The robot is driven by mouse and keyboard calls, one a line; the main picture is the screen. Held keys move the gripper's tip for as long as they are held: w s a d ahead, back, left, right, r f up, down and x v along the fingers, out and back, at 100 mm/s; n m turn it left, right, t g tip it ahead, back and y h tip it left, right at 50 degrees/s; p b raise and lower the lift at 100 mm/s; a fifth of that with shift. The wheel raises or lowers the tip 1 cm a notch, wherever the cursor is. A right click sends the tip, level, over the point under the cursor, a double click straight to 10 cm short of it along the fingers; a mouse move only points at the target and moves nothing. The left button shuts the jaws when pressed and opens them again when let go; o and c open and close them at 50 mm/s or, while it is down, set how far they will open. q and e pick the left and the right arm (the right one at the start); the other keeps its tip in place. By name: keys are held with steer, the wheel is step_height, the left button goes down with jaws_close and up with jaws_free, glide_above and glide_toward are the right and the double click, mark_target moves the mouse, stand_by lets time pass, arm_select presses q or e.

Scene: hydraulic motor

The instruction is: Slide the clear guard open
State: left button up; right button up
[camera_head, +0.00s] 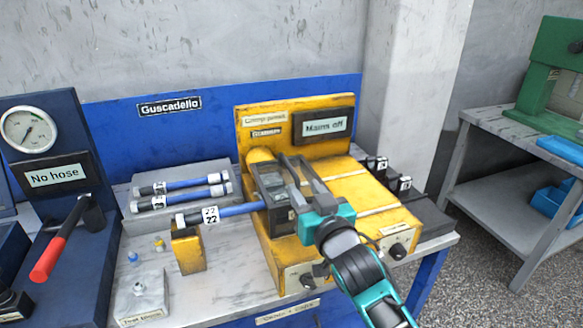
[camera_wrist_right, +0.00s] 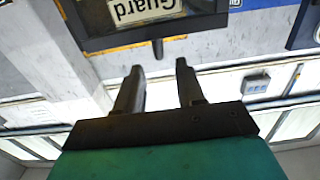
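The clear guard (camera_head: 271,181) is a dark-framed, see-through cover on the yellow crimping machine (camera_head: 375,200). A blue hose tagged 22 (camera_head: 240,209) runs up to its left side. In the right wrist view the guard's dark frame (camera_wrist_right: 205,23) with a "Guard" label is at the top. A small dark peg (camera_wrist_right: 158,48) sticks out from it. My right gripper (camera_head: 296,160) is over the machine by the guard, fingers apart. In the wrist view the gripper (camera_wrist_right: 158,66) has an empty gap, with the peg just beyond the fingertips. My left gripper is not in view.
A "Mains off" sign (camera_head: 324,123) is on the machine's back plate. A yellow block (camera_head: 188,250) stands under the hose at left. More hoses (camera_head: 180,184) lie on a rack behind.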

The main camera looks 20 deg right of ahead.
mark_target(295, 176)
steer(key=w, duration=0.9)
steer(key=shift+w+a, duration=0.15)
steer(key=shift+w, duration=0.1)
steer(key=shift+c, duration=0.3)
jaws_close()
